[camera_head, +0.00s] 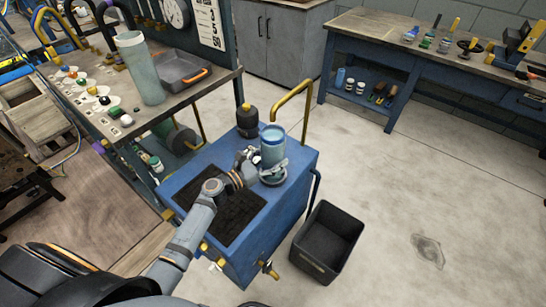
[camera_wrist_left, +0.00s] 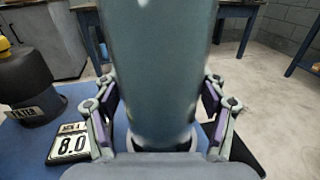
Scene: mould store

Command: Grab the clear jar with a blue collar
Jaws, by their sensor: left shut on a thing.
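A jar with a blue collar (camera_head: 273,146) is at the right side of the blue cart's top. It fills the middle of the left wrist view (camera_wrist_left: 165,65), upright. My left gripper (camera_head: 262,172) is shut around it low down, with a finger on each side in the left wrist view (camera_wrist_left: 163,122). I cannot tell whether the jar's base touches the surface below, as the gripper hides it. My right gripper is not in view.
A black bottle (camera_head: 247,121) stands close behind the jar. The blue cart (camera_head: 294,168) has a yellow handle (camera_head: 304,88) and a dark mat (camera_head: 230,212). A black bin (camera_head: 328,240) stands on the floor. A tall clear jar (camera_head: 141,72) stands on the left bench.

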